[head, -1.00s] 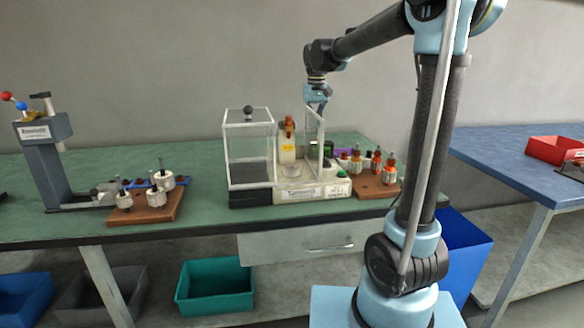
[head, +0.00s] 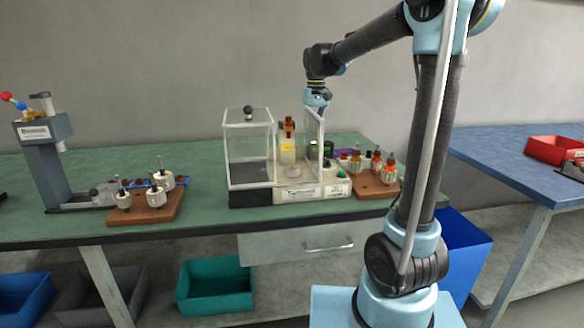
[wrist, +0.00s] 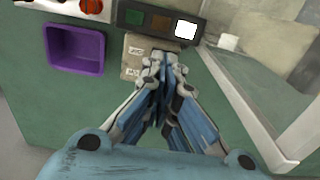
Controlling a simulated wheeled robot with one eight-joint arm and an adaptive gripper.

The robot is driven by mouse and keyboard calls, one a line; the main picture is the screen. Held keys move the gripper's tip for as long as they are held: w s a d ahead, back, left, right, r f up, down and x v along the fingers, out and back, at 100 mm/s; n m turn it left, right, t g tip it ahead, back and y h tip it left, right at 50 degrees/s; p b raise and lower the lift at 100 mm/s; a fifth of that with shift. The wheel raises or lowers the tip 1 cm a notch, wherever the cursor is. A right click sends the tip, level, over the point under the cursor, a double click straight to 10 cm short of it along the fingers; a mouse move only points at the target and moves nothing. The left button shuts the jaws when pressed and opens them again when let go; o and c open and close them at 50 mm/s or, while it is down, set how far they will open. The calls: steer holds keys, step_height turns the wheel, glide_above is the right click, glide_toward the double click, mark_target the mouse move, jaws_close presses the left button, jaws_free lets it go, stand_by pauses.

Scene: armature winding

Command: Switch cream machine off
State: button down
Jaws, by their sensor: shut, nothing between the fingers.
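The cream machine (head: 312,193) stands on the green bench in the head view, a cream base with clear guard panels and a green button (head: 340,173) on its right part. My gripper (wrist: 165,62) is shut and empty. In the wrist view its fingertips are over a small beige box (wrist: 138,58) with labels, just below a dark panel (wrist: 160,21) with a green, a brown and a bright white square. I cannot tell whether the fingertips touch anything. In the head view my wrist (head: 318,97) is behind the clear guard, and the fingertips are not clear.
A clear panel (wrist: 255,90) stands close on the right in the wrist view, and a purple bin (wrist: 75,48) lies left. A wooden block (head: 376,190) with several bottles is right of the machine. A grey press (head: 45,150) and another wooden block (head: 146,212) stand left.

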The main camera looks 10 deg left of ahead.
steer(key=shift+f, duration=0.6)
stand_by(0.3)
steer(key=shift+r, duration=3.55)
